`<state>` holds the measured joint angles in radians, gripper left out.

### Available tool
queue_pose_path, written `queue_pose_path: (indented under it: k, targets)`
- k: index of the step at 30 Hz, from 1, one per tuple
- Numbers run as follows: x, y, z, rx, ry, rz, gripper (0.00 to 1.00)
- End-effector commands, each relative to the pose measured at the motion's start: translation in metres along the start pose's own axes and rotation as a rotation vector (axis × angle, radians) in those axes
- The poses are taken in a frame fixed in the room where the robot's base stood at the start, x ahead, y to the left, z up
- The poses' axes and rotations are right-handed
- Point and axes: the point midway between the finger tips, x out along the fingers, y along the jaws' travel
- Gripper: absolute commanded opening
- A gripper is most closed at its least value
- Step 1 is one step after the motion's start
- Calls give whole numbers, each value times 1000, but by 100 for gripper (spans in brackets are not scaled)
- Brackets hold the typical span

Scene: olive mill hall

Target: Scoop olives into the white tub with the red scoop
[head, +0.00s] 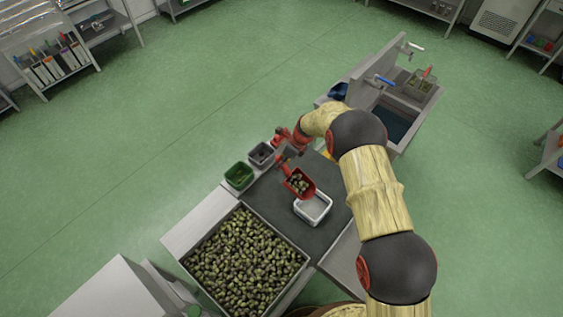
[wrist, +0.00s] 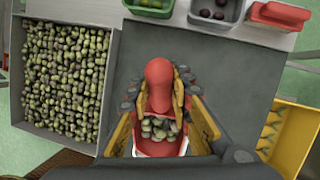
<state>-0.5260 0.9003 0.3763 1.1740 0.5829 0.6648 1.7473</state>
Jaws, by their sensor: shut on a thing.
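The red scoop (head: 308,192) holds several green and dark olives (head: 298,184). In the head view it is over the upper left edge of the white tub (head: 328,212), whose visible inside looks empty. My gripper (wrist: 160,95) is shut on the scoop's red handle (wrist: 159,72), with a finger on each side. In the wrist view the olives (wrist: 159,129) lie in the scoop's bowl, near the bottom of the picture. The tub is mostly hidden there by the scoop and gripper. A large grey bin (head: 211,231) full of olives stands at the lower left.
A green container (head: 239,186) and a grey container (head: 261,162) with dark contents stand along the far left edge of the dark mat (head: 268,195). A sink (head: 412,99) is at the upper right. A yellow container (wrist: 297,143) shows at the right in the wrist view.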

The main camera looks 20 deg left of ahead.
Motion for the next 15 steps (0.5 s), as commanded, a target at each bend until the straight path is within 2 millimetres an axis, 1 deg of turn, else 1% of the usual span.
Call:
queue_pose_path:
  k: [2, 15]
  targets:
    - [5, -1, -2, 0, -3, -1, 0]
    - [-13, 2, -9, -18, -108, -13, 0]
